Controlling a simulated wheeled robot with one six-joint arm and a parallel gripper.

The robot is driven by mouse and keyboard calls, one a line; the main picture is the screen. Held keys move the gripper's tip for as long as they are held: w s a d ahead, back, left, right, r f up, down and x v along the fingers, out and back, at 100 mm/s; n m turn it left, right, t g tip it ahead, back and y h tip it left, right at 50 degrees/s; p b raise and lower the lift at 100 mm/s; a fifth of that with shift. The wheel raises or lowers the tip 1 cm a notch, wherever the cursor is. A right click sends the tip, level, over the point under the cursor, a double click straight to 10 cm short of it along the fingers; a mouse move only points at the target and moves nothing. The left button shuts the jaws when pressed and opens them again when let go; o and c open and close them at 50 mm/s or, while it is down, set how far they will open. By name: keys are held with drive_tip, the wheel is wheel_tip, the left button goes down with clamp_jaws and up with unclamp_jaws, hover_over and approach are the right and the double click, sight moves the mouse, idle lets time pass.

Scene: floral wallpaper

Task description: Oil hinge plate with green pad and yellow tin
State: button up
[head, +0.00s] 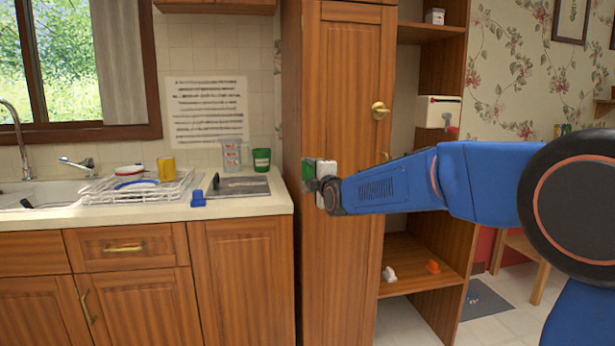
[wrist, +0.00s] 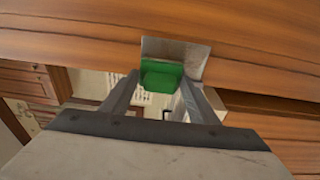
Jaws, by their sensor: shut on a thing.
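My gripper (head: 316,183) is shut on a green pad (head: 307,171) beside the left edge of the tall wooden cabinet. In the wrist view the green pad (wrist: 162,76) sits between the fingertips of my gripper (wrist: 160,90). A grey metal hinge plate (wrist: 192,48) is on the wood right behind the pad, which covers its lower left part. The pad overlaps the plate in view; I cannot tell whether they touch. A yellow tin (head: 166,168) stands upright by the dish rack on the counter.
The tall cabinet (head: 342,90) has a brass knob (head: 379,110). The counter holds a wire rack (head: 135,187), a blue item (head: 198,198), a dark board (head: 240,187), a clear measuring cup (head: 232,154) and a green cup (head: 261,158). Open shelves (head: 415,270) stand right of the cabinet.

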drive_tip(key=d, duration=0.2)
drive_tip(key=w+d, duration=0.1)
drive_tip(key=d, duration=0.2)
drive_tip(key=shift+w+d, duration=0.3)
drive_tip(key=shift+d, duration=0.05)
idle(0.3)
drive_tip(key=shift+s, duration=0.1)
drive_tip(key=shift+a+v, duration=0.15)
drive_tip(key=shift+v, duration=1.3)
drive_tip(key=shift+a+v, duration=0.15)
drive_tip(key=shift+v, duration=1.3)
drive_tip(key=shift+s, duration=0.2)
drive_tip(key=v, duration=0.2)
drive_tip(key=shift+s, duration=0.45)
drive_tip(key=shift+f, duration=0.1)
